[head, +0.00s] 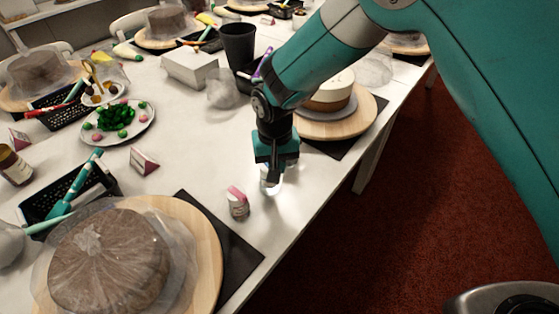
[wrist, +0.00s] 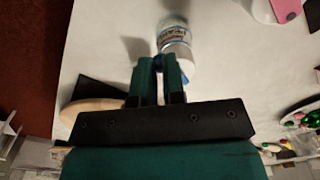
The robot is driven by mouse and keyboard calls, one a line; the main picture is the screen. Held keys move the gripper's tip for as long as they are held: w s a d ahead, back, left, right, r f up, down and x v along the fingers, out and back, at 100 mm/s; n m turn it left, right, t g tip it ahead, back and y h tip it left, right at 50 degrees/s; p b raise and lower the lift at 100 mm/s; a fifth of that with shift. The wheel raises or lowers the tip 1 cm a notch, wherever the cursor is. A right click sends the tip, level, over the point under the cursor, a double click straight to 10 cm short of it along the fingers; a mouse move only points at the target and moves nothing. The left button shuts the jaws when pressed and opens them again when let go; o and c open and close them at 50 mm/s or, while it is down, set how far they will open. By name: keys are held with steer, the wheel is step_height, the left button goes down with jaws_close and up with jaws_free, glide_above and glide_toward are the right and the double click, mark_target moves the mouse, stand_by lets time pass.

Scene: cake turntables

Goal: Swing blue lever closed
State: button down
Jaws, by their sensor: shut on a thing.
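My gripper (wrist: 158,72) points down at the white table, and its fingers are nearly together. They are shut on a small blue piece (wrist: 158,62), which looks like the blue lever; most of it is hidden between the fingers. It sits against a small white labelled container (wrist: 173,36) just beyond the fingertips. In the head view my gripper (head: 270,167) is low over the table, with the white container (head: 271,184) at its tips. The lever cannot be made out there, and its angle is unclear.
A small jar with a pink top (head: 238,204) stands close by at the front left. A wrapped cake (head: 110,260) on a wooden turntable is at the lower left. Another wooden turntable (head: 330,127) stands behind my gripper. The table's right edge is near.

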steer(key=shift+s+a+m, duration=0.2)
steer(key=shift+a+m, duration=0.05)
steer(key=shift+m, duration=0.45)
steer(key=c, duration=1.2)
jaws_free()
step_height(320, 180, up, 17)
steer(key=shift+a+r+b, duration=0.15)
steer(key=shift+r+b, duration=0.05)
steer(key=shift+b, duration=0.55)
